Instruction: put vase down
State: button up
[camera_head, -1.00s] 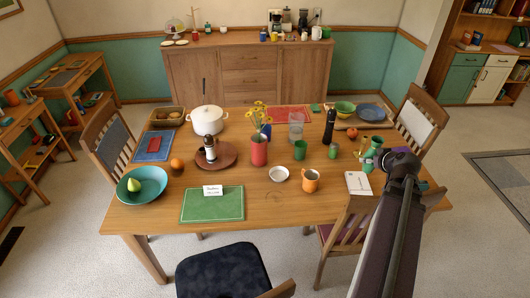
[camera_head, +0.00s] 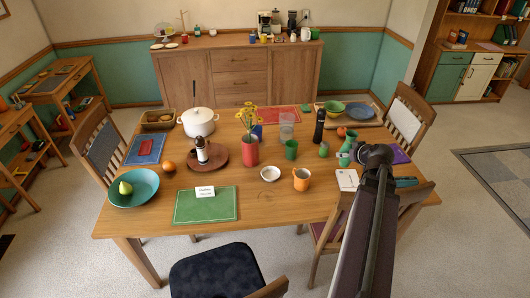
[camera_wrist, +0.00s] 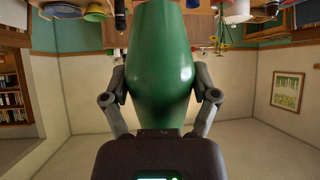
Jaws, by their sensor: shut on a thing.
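A glossy green vase (camera_wrist: 160,60) fills the middle of the wrist view, between the two fingers of my gripper (camera_wrist: 161,84), which is shut on it. In the head view the green vase (camera_head: 346,156) shows just left of my gripper (camera_head: 362,153), over the right part of the wooden table (camera_head: 270,205). Part of it is hidden by my gripper there. I cannot tell whether its base touches the tabletop. The wrist view is upside down, with the table things along its top edge.
Near the held vase are a small green item (camera_head: 324,150), a dark bottle (camera_head: 319,126), a green cup (camera_head: 291,149), an orange mug (camera_head: 301,179) and a white card (camera_head: 347,180). A red vase with yellow flowers (camera_head: 250,150) stands mid-table.

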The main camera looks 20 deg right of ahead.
jog(key=w+f+n+y+b, duration=0.15)
jog(key=w+f+b, duration=0.35)
jog(key=w, duration=0.8)
jog(key=w+f+n+y+b, duration=0.15)
jog(key=w+f+b, duration=0.3)
jog(key=w, duration=0.95)
jog(key=w+a+f+n+b, duration=0.1)
jog(key=w+a+f+b, duration=0.1)
jog(key=w, duration=0.5)
jog(key=w+a+f+n+y+b, duration=0.1)
jog(key=w+a, duration=0.3)
jog(key=w, duration=0.4)
jog(key=w+a+f+y+b, duration=0.1)
jog(key=w+a+f+b, duration=0.2)
jog(key=w, duration=0.5)
jog(key=shift+w+a+f+n+g+b, duration=0.2)
jog(key=shift+a+f+n+g+b, duration=0.2)
jog(key=shift+f+b, duration=0.15)
jog(key=shift+f, duration=0.15)
notch_tip(320, 180, down, 14)
jog(key=b, duration=1.4)
jog(key=shift+f+b, duration=1.95)
jog(key=shift+b, duration=0.05)
